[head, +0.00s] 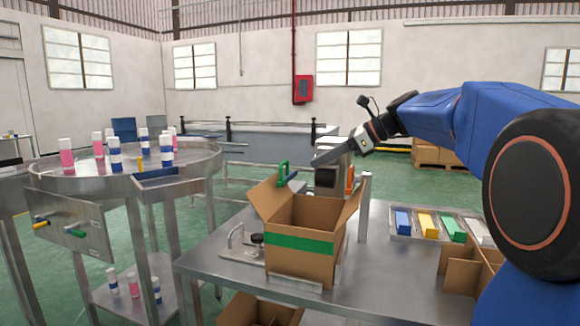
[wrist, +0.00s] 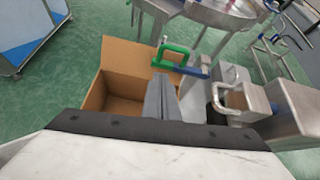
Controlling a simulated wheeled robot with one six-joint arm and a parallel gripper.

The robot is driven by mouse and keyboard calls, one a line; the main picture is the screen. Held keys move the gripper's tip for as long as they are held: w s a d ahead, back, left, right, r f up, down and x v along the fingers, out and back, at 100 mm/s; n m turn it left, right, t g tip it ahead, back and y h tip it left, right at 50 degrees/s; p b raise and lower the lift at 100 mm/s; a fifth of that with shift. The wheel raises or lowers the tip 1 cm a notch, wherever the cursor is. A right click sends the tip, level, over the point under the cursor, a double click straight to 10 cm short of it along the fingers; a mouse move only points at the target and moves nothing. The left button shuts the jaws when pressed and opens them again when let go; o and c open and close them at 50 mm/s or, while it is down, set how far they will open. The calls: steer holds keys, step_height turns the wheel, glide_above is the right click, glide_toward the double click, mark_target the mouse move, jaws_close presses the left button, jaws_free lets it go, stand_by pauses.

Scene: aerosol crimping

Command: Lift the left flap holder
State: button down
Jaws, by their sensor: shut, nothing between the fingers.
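The green-handled holder (head: 283,172), which I take as the left flap holder, stands behind the open box's left side in the head view; an orange one (head: 350,180) is at the right. In the wrist view the green handle (wrist: 165,60) is a looped grip joined to a blue piece, just beyond my fingertips. The cardboard box (head: 300,262) has a green stripe and its left and right flaps lean outward. My gripper (head: 318,160) is above the box's rear. In the wrist view my gripper (wrist: 161,78) has its fingers together, empty, apart from the handle as far as I can tell.
A toggle clamp (head: 238,250) stands left of the box; another clamp (wrist: 232,95) is right of my fingers in the wrist view. Coloured blocks (head: 427,223) lie in a tray at right. A round table (head: 60,178) with bottles is at left.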

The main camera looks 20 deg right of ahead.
steer(key=w+a+f, duration=0.3)
steer(key=w+a, duration=0.3)
steer(key=w, duration=0.1)
steer(key=shift+w+f+m+y, duration=0.15)
steer(key=shift+f+m+y, duration=0.15)
steer(key=shift+m, duration=0.1)
steer(key=shift+r, duration=0.2)
